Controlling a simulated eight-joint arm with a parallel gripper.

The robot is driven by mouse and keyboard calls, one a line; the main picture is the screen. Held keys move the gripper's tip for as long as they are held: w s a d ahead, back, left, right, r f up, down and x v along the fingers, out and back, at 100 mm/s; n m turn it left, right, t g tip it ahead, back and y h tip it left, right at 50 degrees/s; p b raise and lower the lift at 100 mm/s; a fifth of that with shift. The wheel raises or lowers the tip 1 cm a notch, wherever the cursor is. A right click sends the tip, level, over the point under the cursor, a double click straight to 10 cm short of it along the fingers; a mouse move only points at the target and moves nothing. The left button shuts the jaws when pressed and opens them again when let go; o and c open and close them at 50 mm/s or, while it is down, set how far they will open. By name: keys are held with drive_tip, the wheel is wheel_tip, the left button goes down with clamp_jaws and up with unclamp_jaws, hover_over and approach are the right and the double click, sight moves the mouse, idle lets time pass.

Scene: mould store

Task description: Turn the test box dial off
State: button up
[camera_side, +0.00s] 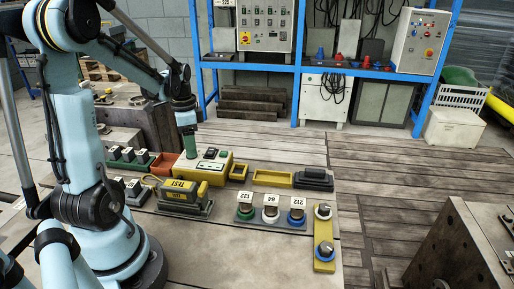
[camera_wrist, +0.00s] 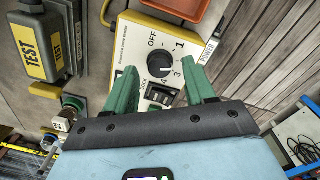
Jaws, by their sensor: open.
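The yellow test box (camera_side: 214,172) with a pale top stands mid-bench in the side view. In the wrist view its pale face (camera_wrist: 133,52) carries a round dark dial (camera_wrist: 168,67) with a short white mark near its left side. OFF is printed above the dial to the left, and 1 to the upper right; 3 and 4 also show. The mark does not appear to point at OFF. My gripper (camera_wrist: 162,73) has its green fingers apart, one on each side of the dial in the picture. Contact cannot be told. In the side view my gripper (camera_side: 189,154) is over the box's left end.
A yellow TEST unit (camera_side: 180,188) sits in front of the box, and an orange tray (camera_side: 164,163) to its left. Several tagged knobs (camera_side: 270,213) and a yellow strip with two knobs (camera_side: 325,232) are to the right. Empty yellow trays (camera_side: 272,178) lie right of the box.

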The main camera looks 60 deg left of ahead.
drive_tip(key=shift+f, duration=0.5)
clamp_jaws()
